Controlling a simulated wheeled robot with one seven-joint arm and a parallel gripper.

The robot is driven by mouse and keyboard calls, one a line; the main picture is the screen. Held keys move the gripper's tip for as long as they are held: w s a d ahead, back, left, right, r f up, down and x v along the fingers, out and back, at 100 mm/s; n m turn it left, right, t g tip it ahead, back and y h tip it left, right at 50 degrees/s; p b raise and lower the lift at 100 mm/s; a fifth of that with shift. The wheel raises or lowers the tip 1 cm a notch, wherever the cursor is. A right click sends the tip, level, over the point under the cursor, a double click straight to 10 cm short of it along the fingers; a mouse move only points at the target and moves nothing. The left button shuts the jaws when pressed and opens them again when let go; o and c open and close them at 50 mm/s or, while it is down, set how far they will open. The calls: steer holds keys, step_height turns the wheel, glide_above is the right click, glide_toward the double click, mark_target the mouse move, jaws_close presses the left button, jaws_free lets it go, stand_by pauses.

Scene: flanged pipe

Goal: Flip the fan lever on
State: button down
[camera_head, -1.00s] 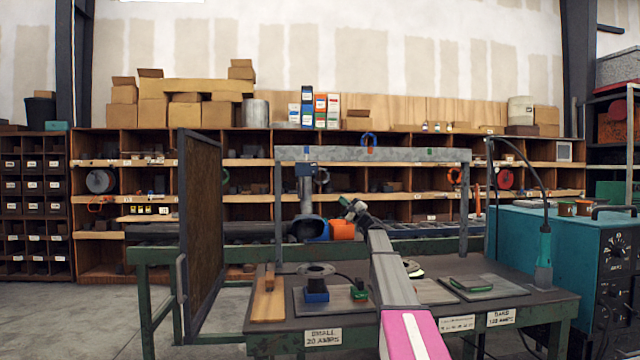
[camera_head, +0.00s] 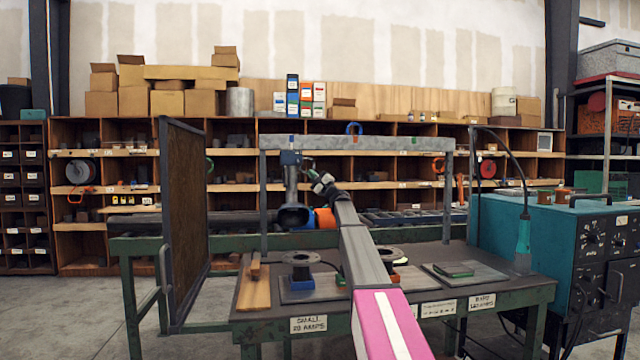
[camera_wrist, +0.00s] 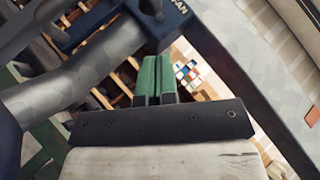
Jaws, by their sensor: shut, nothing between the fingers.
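The blue fan switch box (camera_head: 291,157) is mounted on the grey metal frame above the bench. In the wrist view the blue part (camera_wrist: 100,25), with lettering ending in "AN", is at the top, just beyond my fingertips. A separate lever handle cannot be clearly made out, nor can its position. My gripper (camera_head: 320,182) is just below and right of the box in the head view. In the wrist view its green fingers (camera_wrist: 155,62) are together and empty, close to the blue part. Contact cannot be told.
A grey duct with a dark hood (camera_head: 293,212) hangs below the box, left of my gripper; its pipe (camera_wrist: 75,85) fills the wrist view's left. The grey frame (camera_head: 360,142) spans overhead. A brown screen (camera_head: 186,225) stands left, a teal welder (camera_head: 540,235) right.

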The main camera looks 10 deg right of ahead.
mark_target(299, 163)
steer(key=shift+s+a+r, duration=0.2)
steer(key=shift+a+r, duration=0.3)
steer(key=shift+a, duration=0.25)
steer(key=shift+s+a+r, duration=0.2)
steer(key=shift+a+r, duration=0.25)
steer(key=shift+a, duration=0.3)
steer(key=shift+s+r+m+h, duration=0.2)
steer(key=shift+r+m+h, duration=0.05)
steer(key=shift+m+h, duration=0.4)
steer(key=shift+s+r+m+h, duration=0.2)
steer(key=shift+r+m+h, duration=0.05)
steer(key=shift+m+h, duration=0.35)
steer(key=r+m+h, duration=0.2)
steer(key=r, duration=0.1)
steer(key=r+m+g+h, duration=0.1)
steer(key=shift+s+r+m, duration=0.25)
steer(key=shift+s+m, duration=0.1)
steer(key=shift+s, duration=0.05)
steer(key=shift+f, duration=0.1)
